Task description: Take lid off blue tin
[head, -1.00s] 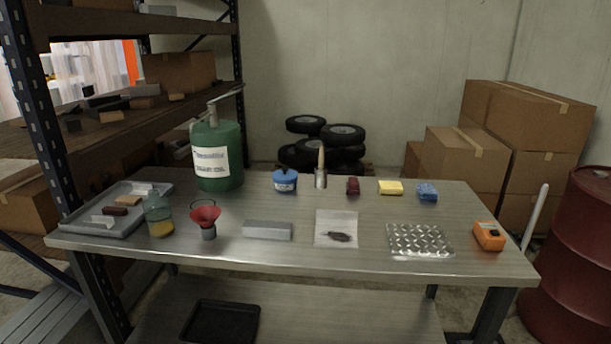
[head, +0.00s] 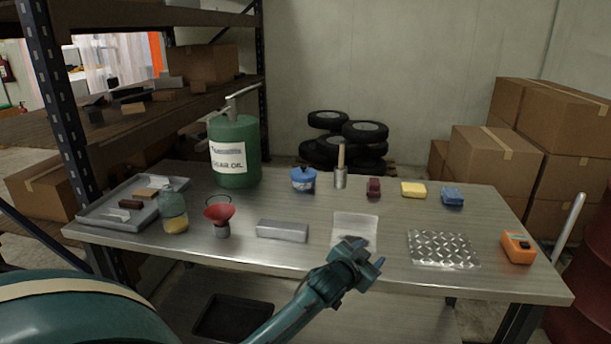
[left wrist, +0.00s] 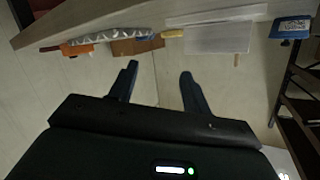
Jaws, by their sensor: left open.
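The blue tin (head: 303,180) stands upright near the back middle of the table, with its blue lid (head: 303,173) on top. It is between the green gear oil can and a metal cup with a brush-like handle. My right gripper is not in view.
On the table (head: 300,254) are a green can (head: 235,165), a red funnel (head: 219,214), a bottle (head: 174,214), a grey block (head: 283,231), a tread plate (head: 443,249) and an orange meter (head: 517,247). A grey tray (head: 100,213) is at left. Bare tabletop lies around the tin.

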